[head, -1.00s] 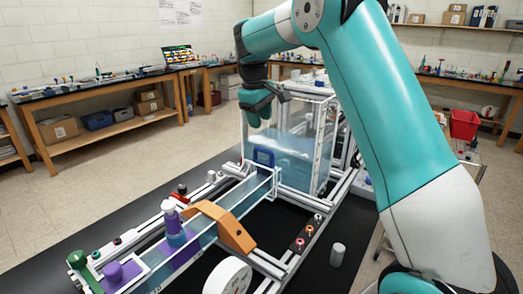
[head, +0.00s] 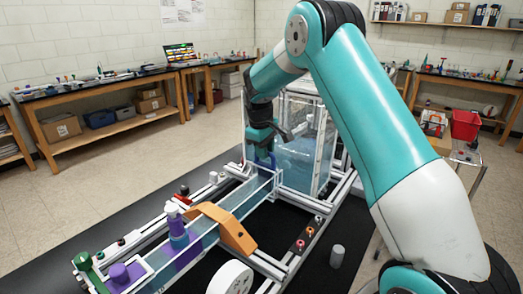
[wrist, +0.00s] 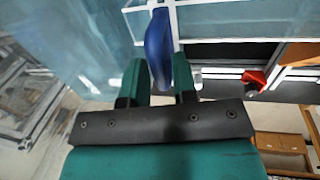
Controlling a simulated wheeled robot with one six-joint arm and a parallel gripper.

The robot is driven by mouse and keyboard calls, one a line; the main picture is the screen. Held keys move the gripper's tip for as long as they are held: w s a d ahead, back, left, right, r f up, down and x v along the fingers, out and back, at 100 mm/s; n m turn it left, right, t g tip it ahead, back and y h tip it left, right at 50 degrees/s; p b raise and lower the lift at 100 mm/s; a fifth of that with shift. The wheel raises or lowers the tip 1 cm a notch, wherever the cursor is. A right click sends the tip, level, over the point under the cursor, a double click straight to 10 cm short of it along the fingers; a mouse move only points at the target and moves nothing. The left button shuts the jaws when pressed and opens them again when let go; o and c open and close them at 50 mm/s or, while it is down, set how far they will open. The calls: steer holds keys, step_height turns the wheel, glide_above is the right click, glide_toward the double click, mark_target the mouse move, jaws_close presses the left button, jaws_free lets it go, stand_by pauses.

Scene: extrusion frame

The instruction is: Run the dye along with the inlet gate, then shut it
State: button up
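The inlet gate is a blue gate (head: 264,161) at the tank end of the clear water channel (head: 222,207). Its blue handle also shows in the wrist view (wrist: 158,42). My gripper (head: 263,147) is at the gate's top, pointing down. In the wrist view its two green fingers (wrist: 160,78) stand apart, with the blue handle seen between them; I cannot tell whether they touch it. A purple dye bottle (head: 178,232) with a pale top stands at the channel's lower part. Purple colour (head: 185,256) shows in the channel around it.
A clear water tank (head: 302,165) stands behind the gate. An orange bridge (head: 228,226) crosses the channel. A white round dial (head: 231,278) and a grey cylinder (head: 337,256) are at the front. A green knob (head: 82,261) is at the channel's near end.

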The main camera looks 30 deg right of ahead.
jaws_close()
steer(key=shift+r+p, duration=0.85)
steer(key=shift+r, duration=0.35)
steer(key=shift+f, duration=0.15)
steer(key=shift+o, duration=1.8)
jaws_free()
steer(key=shift+a, duration=0.1)
steer(key=s+a+r, duration=0.1)
steer(key=a+r, duration=0.2)
steer(key=r, duration=1.4)
steer(key=shift+b, duration=0.35)
